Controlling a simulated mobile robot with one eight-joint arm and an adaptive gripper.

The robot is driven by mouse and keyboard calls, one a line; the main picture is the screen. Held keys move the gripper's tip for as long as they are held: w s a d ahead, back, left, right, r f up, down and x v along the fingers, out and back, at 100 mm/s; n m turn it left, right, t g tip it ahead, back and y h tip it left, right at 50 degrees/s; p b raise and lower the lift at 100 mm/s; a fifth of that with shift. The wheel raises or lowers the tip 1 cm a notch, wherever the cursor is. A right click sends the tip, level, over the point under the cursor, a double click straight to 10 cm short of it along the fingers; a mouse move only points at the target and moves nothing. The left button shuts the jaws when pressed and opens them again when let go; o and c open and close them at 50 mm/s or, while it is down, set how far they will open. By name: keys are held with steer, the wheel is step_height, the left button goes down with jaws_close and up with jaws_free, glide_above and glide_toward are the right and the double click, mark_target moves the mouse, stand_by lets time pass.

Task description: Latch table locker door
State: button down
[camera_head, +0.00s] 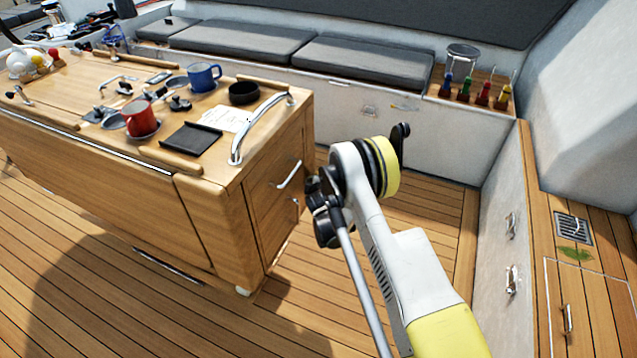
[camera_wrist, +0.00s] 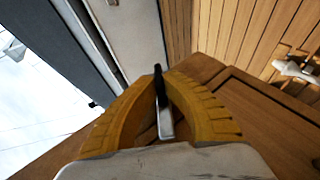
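The table locker door (camera_head: 274,201) is the wooden panel in the right end of the table. It looks closed or nearly so; I cannot tell if it is latched. It has a chrome handle (camera_head: 289,174) and a small fitting (camera_head: 296,201) lower down. In the wrist view a wooden panel (camera_wrist: 265,115) with a framed edge lies below right, with a pale metal fitting (camera_wrist: 295,68) at the far right. My gripper (camera_wrist: 160,76) has its yellow fingers drawn together, clear of that fitting. A small dark and silver piece shows between them, probably their pads. The head view mostly hides the fingers behind my arm.
The table top (camera_head: 60,95) carries mugs, a black tray (camera_head: 191,138) and a chrome rail (camera_head: 262,128). A grey-cushioned bench (camera_head: 245,40) runs along the back. A white side wall (camera_head: 497,240) bounds the right. Open plank floor (camera_head: 130,290) lies in front.

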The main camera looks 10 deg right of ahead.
steer(key=shift+f+n+t+h, duration=0.1)
steer(key=shift+n+t+h, duration=0.25)
steer(key=shift+t, duration=0.45)
steer(key=c, duration=1.5)
jaws_free()
steer(key=shift+o, duration=0.2)
step_height(320, 180, up, 10)
steer(key=shift+r, duration=0.1)
